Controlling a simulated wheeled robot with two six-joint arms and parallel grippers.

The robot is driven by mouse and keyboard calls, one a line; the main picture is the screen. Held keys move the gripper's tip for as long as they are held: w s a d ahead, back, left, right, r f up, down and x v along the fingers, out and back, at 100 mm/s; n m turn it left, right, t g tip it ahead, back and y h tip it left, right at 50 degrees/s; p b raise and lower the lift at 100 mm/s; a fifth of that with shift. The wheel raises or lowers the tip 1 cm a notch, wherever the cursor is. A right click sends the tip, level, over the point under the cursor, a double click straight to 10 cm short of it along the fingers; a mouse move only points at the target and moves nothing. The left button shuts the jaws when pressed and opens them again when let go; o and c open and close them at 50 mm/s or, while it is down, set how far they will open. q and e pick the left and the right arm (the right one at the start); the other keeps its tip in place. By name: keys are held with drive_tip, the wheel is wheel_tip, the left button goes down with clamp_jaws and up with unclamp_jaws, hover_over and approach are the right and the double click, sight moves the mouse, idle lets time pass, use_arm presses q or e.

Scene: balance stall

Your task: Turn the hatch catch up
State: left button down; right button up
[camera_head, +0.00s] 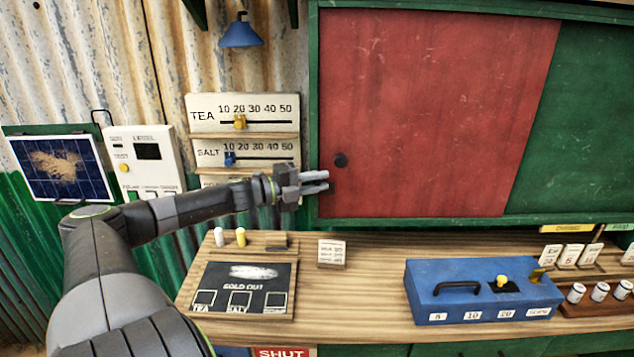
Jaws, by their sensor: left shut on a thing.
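The hatch is a red panel (430,100) with a round dark knob (341,159) near its lower left edge. It sits in a green frame. My left gripper (318,182) is at the left side of the frame, just below and left of the knob, with its fingers pointing right. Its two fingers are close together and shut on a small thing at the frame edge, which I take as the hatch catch. The catch is hidden by the fingers, so its angle cannot be told. My right gripper is out of view.
TEA (245,113) and SALT (245,153) slider boards hang left of the hatch. Below is a wooden counter (370,310) with a sold-out board (240,272), a small card block (332,253) and a blue box (470,292). Several small cylinders stand at the right.

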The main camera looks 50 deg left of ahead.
use_arm(q)
drive_tip(key=shift+s+a+r+t+p, duration=0.15)
drive_tip(key=shift+r+t+p, duration=0.2)
drive_tip(key=shift+p, duration=0.75)
drive_tip(key=shift+s+f+n+t+p, duration=0.1)
drive_tip(key=shift+f+n+t+p, duration=0.05)
drive_tip(key=shift+n+t+p, duration=0.15)
drive_tip(key=shift+s+a+f+n+t+p, duration=0.2)
drive_tip(key=shift+n+t+p, duration=0.1)
drive_tip(key=shift+t, duration=0.35)
drive_tip(key=c, duration=1.3)
unclamp_jaws()
drive_tip(key=shift+c, duration=0.2)
drive_tip(key=v, duration=1.7)
drive_tip(key=shift+a, duration=0.25)
drive_tip(key=shift+s+f, duration=0.15)
drive_tip(key=shift+f, duration=0.05)
